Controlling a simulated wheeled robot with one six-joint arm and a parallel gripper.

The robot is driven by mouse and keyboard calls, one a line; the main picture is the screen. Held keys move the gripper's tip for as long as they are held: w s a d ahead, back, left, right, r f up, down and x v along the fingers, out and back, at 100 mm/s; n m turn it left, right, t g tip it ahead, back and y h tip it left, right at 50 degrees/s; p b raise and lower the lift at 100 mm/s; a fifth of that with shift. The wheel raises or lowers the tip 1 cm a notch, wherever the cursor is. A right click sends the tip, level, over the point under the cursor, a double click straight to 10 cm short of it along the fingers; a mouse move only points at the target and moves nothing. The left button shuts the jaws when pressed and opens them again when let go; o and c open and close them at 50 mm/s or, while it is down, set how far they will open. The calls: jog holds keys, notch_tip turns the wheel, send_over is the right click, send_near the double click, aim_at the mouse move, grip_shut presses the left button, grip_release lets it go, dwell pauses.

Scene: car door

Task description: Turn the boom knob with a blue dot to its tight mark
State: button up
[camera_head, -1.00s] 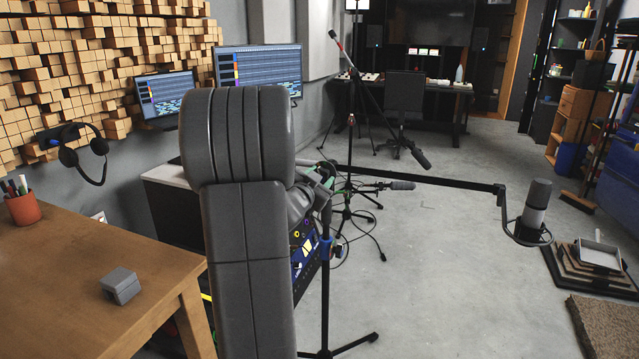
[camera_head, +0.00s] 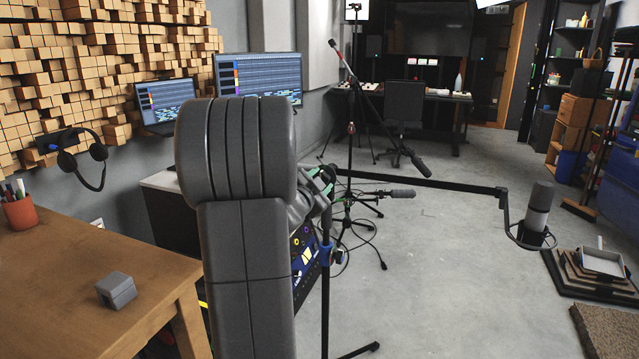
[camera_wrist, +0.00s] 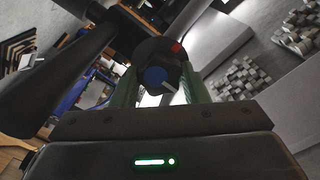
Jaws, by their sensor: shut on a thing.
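The boom knob (camera_wrist: 150,55) is dark and round in the wrist view, with a blue dot (camera_wrist: 155,76) at its middle. A white pointer line (camera_wrist: 170,86) runs from the dot toward the lower right. A red mark (camera_wrist: 176,47) sits above and right of the dot, away from the line's end. My gripper (camera_wrist: 161,92) has its green fingers on either side of the knob and is shut on it. In the head view my arm hides the knob, and only part of my gripper (camera_head: 319,186) shows at the stand's top.
A black boom (camera_head: 420,181) reaches right from the stand to a hanging microphone (camera_head: 538,207). Another microphone stand (camera_head: 350,130) stands behind. A wooden desk (camera_head: 60,270) with a grey block (camera_head: 116,290) is at left.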

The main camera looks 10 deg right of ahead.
jog(key=o, duration=1)
jog(key=shift+c, duration=0.2)
jog(key=p+v, duration=0.1)
jog(key=v, duration=1.3)
jog(key=shift+w, duration=0.1)
jog(key=b+x, duration=0.1)
jog(key=x, duration=1.2)
jog(key=shift+w+d, duration=0.3)
